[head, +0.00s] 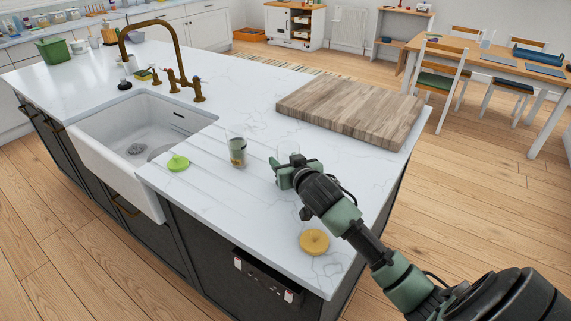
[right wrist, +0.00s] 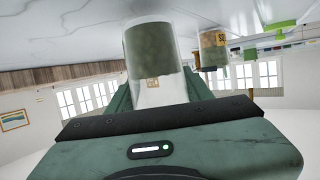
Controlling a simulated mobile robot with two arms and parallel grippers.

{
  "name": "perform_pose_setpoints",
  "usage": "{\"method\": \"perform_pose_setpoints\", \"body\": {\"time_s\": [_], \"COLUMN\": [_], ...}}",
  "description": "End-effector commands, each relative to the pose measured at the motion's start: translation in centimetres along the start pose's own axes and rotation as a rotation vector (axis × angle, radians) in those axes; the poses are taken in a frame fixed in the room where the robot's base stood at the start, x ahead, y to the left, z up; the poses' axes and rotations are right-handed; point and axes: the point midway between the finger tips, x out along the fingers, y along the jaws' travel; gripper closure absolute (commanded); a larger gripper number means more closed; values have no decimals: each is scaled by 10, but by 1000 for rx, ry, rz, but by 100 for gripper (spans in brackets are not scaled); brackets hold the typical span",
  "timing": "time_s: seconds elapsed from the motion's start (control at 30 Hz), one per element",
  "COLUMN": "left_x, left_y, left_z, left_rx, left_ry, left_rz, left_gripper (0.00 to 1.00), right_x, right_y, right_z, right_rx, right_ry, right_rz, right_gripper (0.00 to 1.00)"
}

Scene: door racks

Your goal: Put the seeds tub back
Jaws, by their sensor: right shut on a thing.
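My right gripper (head: 284,172) is shut on a clear tub (head: 288,150) over the island worktop, beside the wooden board. In the right wrist view the held tub (right wrist: 155,55) has dark green contents; no readable label shows, so I cannot tell if it is the seeds tub. I cannot tell whether it touches the worktop. A second clear tub (head: 238,151) stands upright to its left; in the right wrist view it (right wrist: 213,50) has a yellowish, partly hidden label. A green lid (head: 178,162) and a yellow lid (head: 314,242) lie on the worktop. My left gripper is not in view.
A thick wooden board (head: 350,108) lies behind the gripper. A white sink (head: 140,125) with a brass tap (head: 180,75) is at left. A dark rack-like panel with white end pieces (head: 265,280) is at the island's front. The worktop between the lids is clear.

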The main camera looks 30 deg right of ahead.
Motion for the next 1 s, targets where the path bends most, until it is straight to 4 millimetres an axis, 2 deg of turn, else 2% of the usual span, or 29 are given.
{"method": "perform_pose_setpoints", "body": {"time_s": [0.1, 0.47, 0.5, 0.57, 0.6, 1.0], "left_x": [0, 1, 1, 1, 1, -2], "left_y": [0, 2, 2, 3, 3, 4], "left_z": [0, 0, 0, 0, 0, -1], "left_rx": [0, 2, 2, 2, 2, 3], "left_ry": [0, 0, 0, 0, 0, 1], "left_rz": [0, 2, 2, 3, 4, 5], "left_gripper": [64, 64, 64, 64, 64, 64], "right_x": [3, 4, 4, 4, 4, 3], "right_y": [0, 0, 0, 0, 0, 0], "right_z": [10, 13, 14, 14, 14, 9], "right_rx": [-1, 0, -1, -1, -1, -1], "right_ry": [2, 3, 2, 2, 2, 2], "right_rz": [0, -1, -1, -1, -1, -1], "right_gripper": [99, 99, 47, 30, 28, 28]}}
